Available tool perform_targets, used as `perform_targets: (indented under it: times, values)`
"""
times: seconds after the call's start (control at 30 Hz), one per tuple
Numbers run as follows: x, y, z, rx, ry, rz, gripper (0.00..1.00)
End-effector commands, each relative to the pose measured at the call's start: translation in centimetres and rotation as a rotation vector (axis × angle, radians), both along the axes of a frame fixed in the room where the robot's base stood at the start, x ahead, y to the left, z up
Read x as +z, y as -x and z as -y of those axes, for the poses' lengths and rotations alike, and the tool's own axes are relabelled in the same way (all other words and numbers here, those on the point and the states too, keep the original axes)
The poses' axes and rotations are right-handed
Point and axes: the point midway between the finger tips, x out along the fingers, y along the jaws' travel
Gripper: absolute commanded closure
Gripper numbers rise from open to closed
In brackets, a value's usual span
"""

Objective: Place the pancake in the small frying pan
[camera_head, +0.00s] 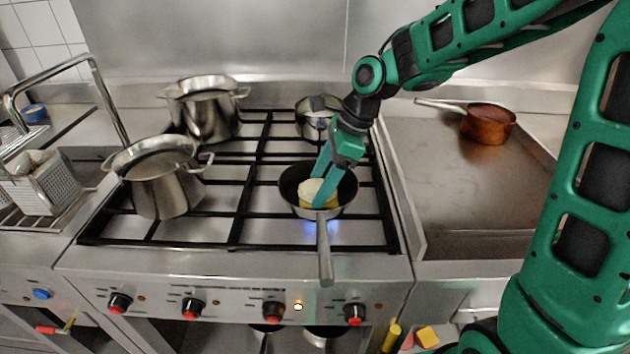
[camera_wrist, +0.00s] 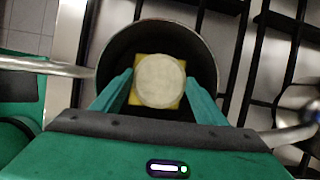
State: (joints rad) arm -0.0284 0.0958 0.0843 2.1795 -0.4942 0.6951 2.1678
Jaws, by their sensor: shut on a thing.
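The pancake (camera_head: 313,187) is a pale round disc at the small frying pan (camera_head: 345,199), a dark pan on the front right of the stove with its handle toward the front. My gripper (camera_head: 318,184) reaches down into the pan with its two fingers on either side of the pancake. In the wrist view the pancake (camera_wrist: 160,80) sits between the fingers, shut on it, inside the outline of the pan (camera_wrist: 150,35). A yellow square piece (camera_wrist: 139,102) shows beneath the pancake. Whether the pancake touches the pan floor is hard to tell.
A small pot (camera_head: 312,124) stands behind the pan. Two large steel pots (camera_head: 165,185) (camera_head: 208,115) stand on the left of the stove. A copper pan (camera_head: 489,126) sits on the right counter, which is otherwise largely clear. A blue glow shows under the frying pan.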

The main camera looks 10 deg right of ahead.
Motion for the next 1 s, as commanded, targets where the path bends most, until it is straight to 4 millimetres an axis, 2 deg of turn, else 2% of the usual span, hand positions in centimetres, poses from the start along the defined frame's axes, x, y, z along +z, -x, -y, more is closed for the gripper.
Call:
perform_targets:
  times: [0.03, 0.1, 0.47, 0.67, 1.0]
  values:
    - [-0.2, 0.1, 0.0, -0.001, 0.001, -0.004, 0.27]
    - [-0.2, 0.1, 0.0, 0.0, 0.001, -0.005, 0.15]
    - [0.1, 0.1, 0.1, -0.004, 0.003, -0.007, 0.15]
    - [2.7, 0.1, 1.2, -0.004, 0.002, -0.002, 0.15]
    - [8.9, 0.4, 3.6, -0.003, 0.002, 0.0, 0.15]
